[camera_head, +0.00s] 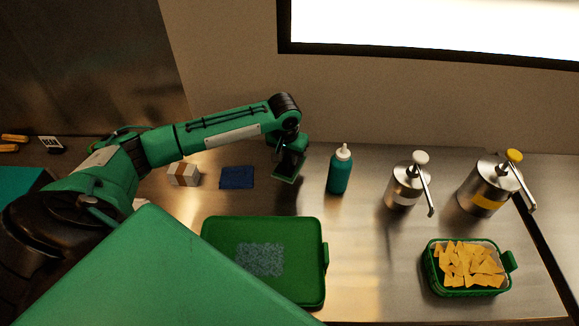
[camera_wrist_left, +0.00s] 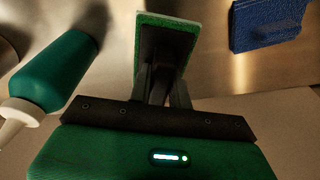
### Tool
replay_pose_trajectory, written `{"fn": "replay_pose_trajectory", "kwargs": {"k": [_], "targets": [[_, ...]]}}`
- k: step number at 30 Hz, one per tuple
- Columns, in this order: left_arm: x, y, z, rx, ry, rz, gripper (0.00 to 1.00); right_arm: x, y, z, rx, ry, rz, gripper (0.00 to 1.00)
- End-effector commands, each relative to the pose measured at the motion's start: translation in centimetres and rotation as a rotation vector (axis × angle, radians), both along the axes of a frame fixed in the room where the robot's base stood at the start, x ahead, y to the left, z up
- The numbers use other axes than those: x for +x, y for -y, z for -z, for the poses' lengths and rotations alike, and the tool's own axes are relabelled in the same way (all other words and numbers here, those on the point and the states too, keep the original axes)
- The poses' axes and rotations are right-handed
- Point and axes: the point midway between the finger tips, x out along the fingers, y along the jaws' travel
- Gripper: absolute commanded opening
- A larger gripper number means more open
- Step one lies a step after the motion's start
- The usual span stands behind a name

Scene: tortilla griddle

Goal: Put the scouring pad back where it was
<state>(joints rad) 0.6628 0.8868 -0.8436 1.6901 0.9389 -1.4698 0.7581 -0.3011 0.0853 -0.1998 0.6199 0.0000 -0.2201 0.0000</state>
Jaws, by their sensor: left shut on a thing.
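The scouring pad is a green rectangle with a pale edge, held by my left gripper in the head view (camera_head: 290,163). My right gripper is out of view.
A teal bottle (camera_head: 340,172) stands right, then two pump dispensers (camera_head: 403,188) (camera_head: 484,190). A green tray (camera_head: 315,250) and a chip basket (camera_head: 437,284) are nearer.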

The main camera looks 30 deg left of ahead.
Motion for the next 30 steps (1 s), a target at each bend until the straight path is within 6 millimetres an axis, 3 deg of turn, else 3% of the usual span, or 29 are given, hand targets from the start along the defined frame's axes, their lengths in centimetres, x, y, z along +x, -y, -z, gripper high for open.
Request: {"fn": "replay_pose_trajectory", "kwargs": {"k": [15, 27, 28, 30], "targets": [[0.0, 0.0, 6.1, 0.0, 0.0, 0.0, 0.0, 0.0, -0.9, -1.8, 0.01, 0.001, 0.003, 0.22], [0.0, 0.0, 6.8, -0.001, 0.0, 0.0, 0.0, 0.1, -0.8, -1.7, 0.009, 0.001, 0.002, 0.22], [0.0, 0.0, 6.8, -0.001, 0.001, 0.0, 0.21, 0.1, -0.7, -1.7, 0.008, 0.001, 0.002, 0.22], [0.0, 0.0, 6.8, -0.001, 0.001, 0.0, 0.35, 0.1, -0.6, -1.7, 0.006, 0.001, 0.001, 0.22]]}}
